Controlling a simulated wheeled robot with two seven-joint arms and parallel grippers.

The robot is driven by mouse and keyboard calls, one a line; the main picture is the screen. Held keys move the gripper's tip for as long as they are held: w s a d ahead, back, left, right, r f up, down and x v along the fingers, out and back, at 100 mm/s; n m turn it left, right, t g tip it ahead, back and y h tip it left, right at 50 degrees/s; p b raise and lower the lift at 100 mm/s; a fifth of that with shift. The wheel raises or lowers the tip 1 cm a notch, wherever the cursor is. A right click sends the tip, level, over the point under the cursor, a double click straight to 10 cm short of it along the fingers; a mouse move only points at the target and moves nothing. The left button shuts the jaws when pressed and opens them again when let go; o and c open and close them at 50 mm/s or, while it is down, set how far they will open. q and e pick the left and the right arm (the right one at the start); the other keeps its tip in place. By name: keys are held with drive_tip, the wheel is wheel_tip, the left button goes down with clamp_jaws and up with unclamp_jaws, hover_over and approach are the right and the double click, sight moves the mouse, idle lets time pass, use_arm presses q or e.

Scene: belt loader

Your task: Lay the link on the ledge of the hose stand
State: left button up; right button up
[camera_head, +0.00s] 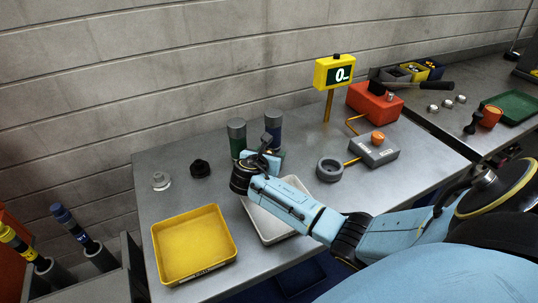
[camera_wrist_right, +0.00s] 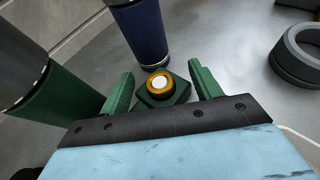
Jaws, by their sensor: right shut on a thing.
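My right gripper (camera_head: 258,165) is over the work table, just in front of a green cylinder (camera_head: 237,140) and a blue cylinder (camera_head: 274,125), both upright with grey tops. In the right wrist view its green fingers (camera_wrist_right: 163,84) are on either side of a small dark green square piece with a brass ring and pale centre (camera_wrist_right: 160,86). The gripper is shut on this piece, which I take for the link; in the head view it is mostly hidden. The grey stand (camera_head: 62,284) at the lower left, holding yellow and blue hose ends, looks like the hose stand. My left gripper is out of view.
A yellow tray (camera_head: 192,244) lies at the table's front left. A white tray (camera_head: 270,232) is partly under my right arm. A grey ring (camera_head: 329,169), a button box (camera_head: 373,150) and a yellow display (camera_head: 334,72) are to the right. Two small fittings stand at the back left.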

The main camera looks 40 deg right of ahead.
drive_tip(key=o, duration=1.4)
